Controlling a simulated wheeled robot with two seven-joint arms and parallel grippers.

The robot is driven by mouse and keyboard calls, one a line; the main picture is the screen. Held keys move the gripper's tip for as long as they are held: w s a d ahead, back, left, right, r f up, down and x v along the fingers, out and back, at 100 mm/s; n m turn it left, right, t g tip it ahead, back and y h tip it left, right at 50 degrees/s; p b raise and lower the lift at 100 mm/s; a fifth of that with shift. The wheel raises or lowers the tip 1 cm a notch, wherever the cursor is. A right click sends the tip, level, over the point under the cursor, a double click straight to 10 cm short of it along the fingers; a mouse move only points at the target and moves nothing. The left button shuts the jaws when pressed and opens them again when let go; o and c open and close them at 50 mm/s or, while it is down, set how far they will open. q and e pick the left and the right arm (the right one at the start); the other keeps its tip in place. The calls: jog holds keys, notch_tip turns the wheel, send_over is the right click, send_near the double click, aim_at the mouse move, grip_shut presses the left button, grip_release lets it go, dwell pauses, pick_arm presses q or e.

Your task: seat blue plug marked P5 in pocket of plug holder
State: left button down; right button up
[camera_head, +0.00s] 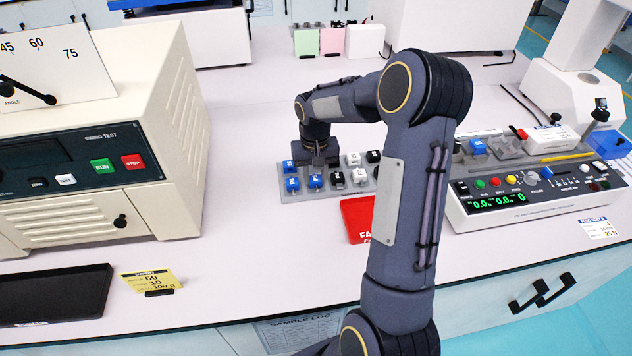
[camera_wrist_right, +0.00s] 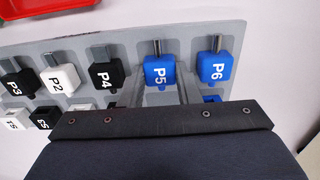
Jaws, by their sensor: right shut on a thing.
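The blue plug P5 (camera_wrist_right: 158,72) stands in the front row of a grey rack (camera_wrist_right: 205,38), between black P4 (camera_wrist_right: 105,74) and blue P6 (camera_wrist_right: 214,67). It also shows in the head view (camera_head: 315,182). My right gripper (camera_head: 317,170) points down over the rack, with its fingers on either side of P5, shut on it. I cannot tell whether P5 is lifted at all. On the tester at right, clear grey holder blocks (camera_head: 506,146) sit beside a blue piece (camera_head: 478,147); I cannot tell which pocket is the plug holder's. My left gripper is out of view.
My right arm hides the bench between rack and tester panel (camera_head: 535,197). A large beige machine (camera_head: 175,120) stands at left. White bench top is clear between it and the rack.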

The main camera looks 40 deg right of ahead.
aim_at(315, 178)
jog(key=shift+r+p, duration=2.2)
jog(key=shift+r, duration=0.8)
jog(key=shift+f, duration=0.1)
